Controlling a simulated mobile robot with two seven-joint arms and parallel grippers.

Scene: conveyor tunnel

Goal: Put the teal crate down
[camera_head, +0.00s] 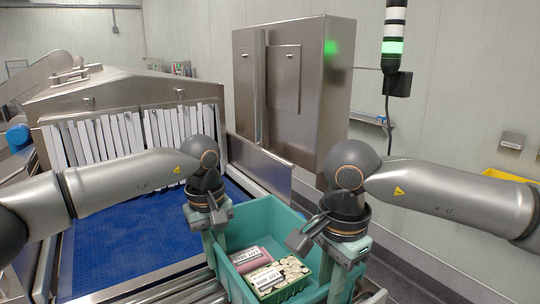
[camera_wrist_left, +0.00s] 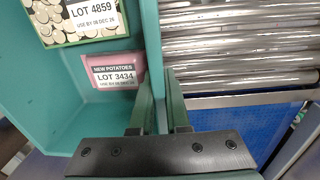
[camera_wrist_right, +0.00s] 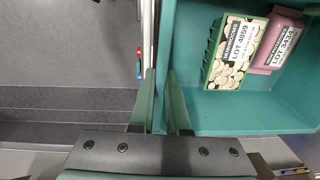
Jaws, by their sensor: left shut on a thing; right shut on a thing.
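The teal crate (camera_head: 262,222) is upright at the bottom centre of the head view, at the roller conveyor. I cannot tell whether it touches the rollers. My left gripper (camera_head: 212,250) is shut on its left wall, which runs between the fingers in the left wrist view (camera_wrist_left: 160,104). My right gripper (camera_head: 336,282) is shut on the opposite wall, also between the fingers in the right wrist view (camera_wrist_right: 161,100). Inside lie a green punnet (camera_head: 266,280) labelled LOT 4859 and a pink pack (camera_head: 248,256) labelled New Potatoes, LOT 3434. The crate's underside is hidden.
Metal rollers (camera_wrist_left: 240,45) lie beside the crate's left wall, and a blue belt (camera_head: 130,235) runs to a tunnel with white strip curtains (camera_head: 140,130). A steel cabinet (camera_head: 290,90) stands behind. Grey floor (camera_wrist_right: 60,50) shows beyond the crate's right side.

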